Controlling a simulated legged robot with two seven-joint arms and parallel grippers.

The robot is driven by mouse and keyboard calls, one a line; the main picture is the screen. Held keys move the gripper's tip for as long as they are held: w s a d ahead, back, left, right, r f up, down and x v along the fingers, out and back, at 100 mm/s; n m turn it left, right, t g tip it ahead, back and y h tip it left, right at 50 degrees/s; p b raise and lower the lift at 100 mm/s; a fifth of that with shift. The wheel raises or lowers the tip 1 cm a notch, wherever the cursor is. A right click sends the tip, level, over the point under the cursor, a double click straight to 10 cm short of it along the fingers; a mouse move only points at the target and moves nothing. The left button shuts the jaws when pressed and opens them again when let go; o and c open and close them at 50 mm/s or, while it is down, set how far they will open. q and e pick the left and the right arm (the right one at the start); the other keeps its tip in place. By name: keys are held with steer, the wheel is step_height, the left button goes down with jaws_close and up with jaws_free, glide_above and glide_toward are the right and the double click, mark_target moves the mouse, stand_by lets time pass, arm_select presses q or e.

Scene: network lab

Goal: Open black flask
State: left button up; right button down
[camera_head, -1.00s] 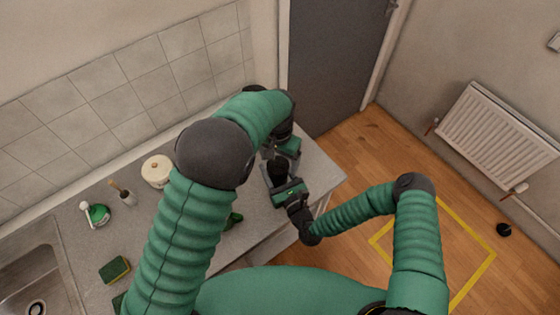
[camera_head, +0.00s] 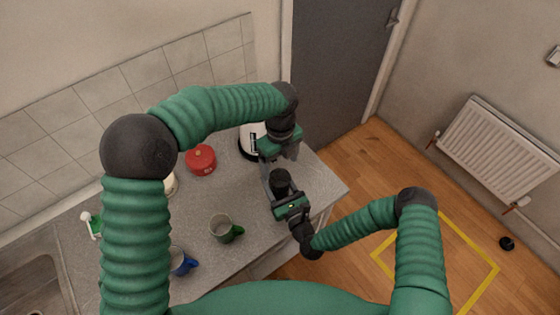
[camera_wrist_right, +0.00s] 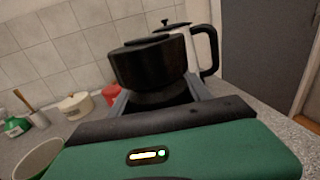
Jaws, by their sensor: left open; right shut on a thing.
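The black flask (camera_head: 281,180) stands near the right end of the counter (camera_head: 318,186). My right gripper (camera_head: 283,191) is shut on it from the front. In the right wrist view the flask's wide black top (camera_wrist_right: 150,64) rises above the right gripper's fingers (camera_wrist_right: 160,100), with a narrower part below it. I cannot tell a lid seam. My left gripper (camera_head: 280,160) is open just behind the flask, pointing down, and appears apart from it. Its fingers partly hide the space behind the flask.
A white kettle (camera_head: 248,138) stands behind the left gripper. A red pot (camera_head: 201,160), a green mug (camera_head: 224,229) and a blue mug (camera_head: 181,261) stand left of the flask. A cream pot (camera_wrist_right: 76,105) shows in the wrist view. The counter's right edge is close.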

mark_target(280, 177)
arm_select(q)
step_height(280, 177, down, 8)
steer(key=shift+d, duration=0.1)
steer(key=shift+c, duration=0.3)
